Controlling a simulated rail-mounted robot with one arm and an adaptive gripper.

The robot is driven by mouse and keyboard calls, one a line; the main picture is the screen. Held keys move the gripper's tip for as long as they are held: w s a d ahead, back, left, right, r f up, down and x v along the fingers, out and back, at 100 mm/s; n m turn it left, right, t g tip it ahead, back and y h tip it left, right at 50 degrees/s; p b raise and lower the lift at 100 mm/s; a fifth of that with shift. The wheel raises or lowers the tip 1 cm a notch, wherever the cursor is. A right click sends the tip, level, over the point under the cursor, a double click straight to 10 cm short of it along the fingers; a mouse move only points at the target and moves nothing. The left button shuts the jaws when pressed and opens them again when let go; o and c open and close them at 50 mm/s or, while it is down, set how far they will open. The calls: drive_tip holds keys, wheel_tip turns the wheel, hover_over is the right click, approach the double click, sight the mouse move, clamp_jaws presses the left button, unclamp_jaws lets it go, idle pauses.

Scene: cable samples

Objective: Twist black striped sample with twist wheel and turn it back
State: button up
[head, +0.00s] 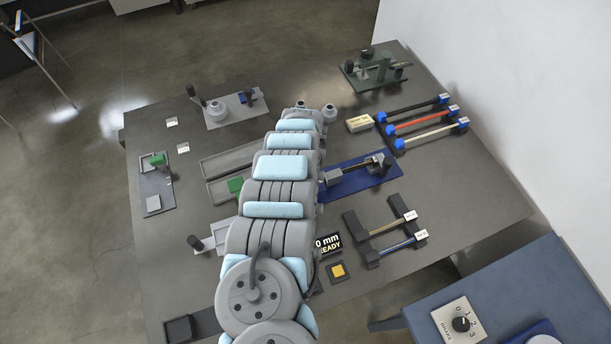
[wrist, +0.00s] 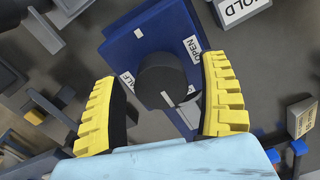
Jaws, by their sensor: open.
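My gripper (wrist: 165,90) is open, its two yellow ribbed fingers on either side of a black round wheel (wrist: 160,75) with a white mark. I cannot tell whether they touch it. The wheel sits on a blue block (wrist: 125,45) with labels reading OPEN and, partly covered, what looks like HALF. In the head view my arm hides the gripper and wheel. A blue fixture (head: 375,185) shows right of my arm, with a grey block and a dark clamp; a thin dark piece lies between them. I cannot make out stripes on it.
A rack at the far right holds black (head: 415,110), red (head: 424,122) and pale (head: 430,137) cables. A dark rack (head: 374,256) stands nearer. A sign reading HOLD (wrist: 240,8) is beside the blue block. A READY display (head: 328,243) and yellow button (head: 338,270) are near my arm.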

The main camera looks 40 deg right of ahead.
wheel_tip(320, 180, up, 12)
drive_tip(key=shift+f, duration=0.15)
idle(0.5)
idle(0.4)
